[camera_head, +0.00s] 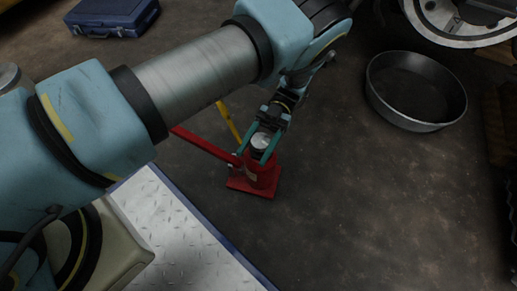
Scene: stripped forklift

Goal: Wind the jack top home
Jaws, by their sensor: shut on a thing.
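A red bottle jack (262,175) stands upright on its square red base on the dark floor, near the middle of the head view. Its round silver top (261,141) shows at the upper end. The exact contact of the fingers is too small to make out.
A round dark metal pan (416,92) lies to the right. A blue toolbox (112,17) is at the top left. A wheel (465,18) is at the top right. A yellow bar (229,121) stands behind the jack. Floor right of the jack is clear.

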